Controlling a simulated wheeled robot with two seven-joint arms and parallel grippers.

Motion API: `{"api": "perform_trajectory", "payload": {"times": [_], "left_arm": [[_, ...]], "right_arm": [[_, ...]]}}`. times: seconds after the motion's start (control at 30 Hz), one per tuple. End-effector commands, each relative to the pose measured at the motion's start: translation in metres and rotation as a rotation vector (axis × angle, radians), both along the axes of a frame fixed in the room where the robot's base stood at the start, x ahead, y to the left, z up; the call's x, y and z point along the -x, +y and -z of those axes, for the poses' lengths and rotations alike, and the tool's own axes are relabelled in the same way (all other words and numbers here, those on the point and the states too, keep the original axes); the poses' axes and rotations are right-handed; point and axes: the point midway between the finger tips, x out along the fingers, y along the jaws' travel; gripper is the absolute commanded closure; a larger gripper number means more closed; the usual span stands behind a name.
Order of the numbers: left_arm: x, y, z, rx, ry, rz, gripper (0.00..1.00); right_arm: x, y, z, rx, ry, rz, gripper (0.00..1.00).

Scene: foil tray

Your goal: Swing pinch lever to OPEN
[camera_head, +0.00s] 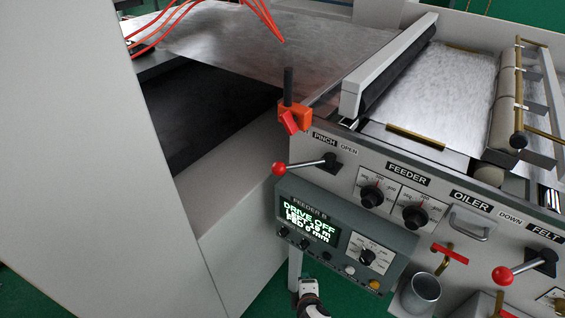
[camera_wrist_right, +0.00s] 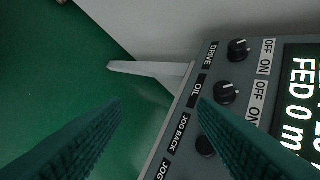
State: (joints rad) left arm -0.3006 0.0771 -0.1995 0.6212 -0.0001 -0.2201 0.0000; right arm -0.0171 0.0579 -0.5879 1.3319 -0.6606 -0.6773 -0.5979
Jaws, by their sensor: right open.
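The PINCH label (camera_head: 324,138) and the OPEN label (camera_head: 349,150) sit above the pivot. My right gripper (camera_head: 307,284) is at the bottom of the head view, below the control box and well below the knob. In the right wrist view its two fingers (camera_wrist_right: 160,98) stand apart with nothing between them. The lever is not in that view. My left gripper is not in view.
The feeder control box (camera_head: 290,187) juts from the panel between my right gripper and the lever; its display reads DRIVE OFF. A second red-knobbed lever (camera_head: 503,275) is at right by the FELT label. A metal cup (camera_head: 420,292) hangs below. Green floor (camera_wrist_right: 60,110) is open at left.

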Motion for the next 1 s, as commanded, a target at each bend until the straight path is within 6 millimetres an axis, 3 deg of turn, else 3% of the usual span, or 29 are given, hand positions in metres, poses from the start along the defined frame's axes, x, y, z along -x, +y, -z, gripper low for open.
{"api": "perform_trajectory", "payload": {"times": [0.03,0.1,0.2,0.3,0.4,0.5,0.63,1.0], "left_arm": [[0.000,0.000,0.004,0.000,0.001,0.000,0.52],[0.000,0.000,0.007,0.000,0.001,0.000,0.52],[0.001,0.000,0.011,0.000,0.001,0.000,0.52],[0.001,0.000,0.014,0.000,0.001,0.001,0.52],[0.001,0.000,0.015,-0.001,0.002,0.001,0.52],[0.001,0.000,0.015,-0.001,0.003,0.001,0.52],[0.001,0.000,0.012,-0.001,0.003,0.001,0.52],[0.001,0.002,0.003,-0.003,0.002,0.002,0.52]], "right_arm": [[-0.024,0.018,-0.042,0.066,-0.104,-0.063,0.47],[-0.047,0.039,-0.105,0.182,-0.248,-0.136,0.47],[-0.062,0.062,-0.194,0.339,-0.445,-0.193,0.47],[-0.060,0.074,-0.262,0.456,-0.591,-0.200,0.47],[-0.054,0.078,-0.304,0.524,-0.677,-0.189,0.47],[-0.052,0.079,-0.322,0.555,-0.713,-0.180,0.47],[-0.064,0.079,-0.325,0.563,-0.717,-0.179,0.47],[-0.136,0.076,-0.324,0.560,-0.715,-0.179,0.47]]}}
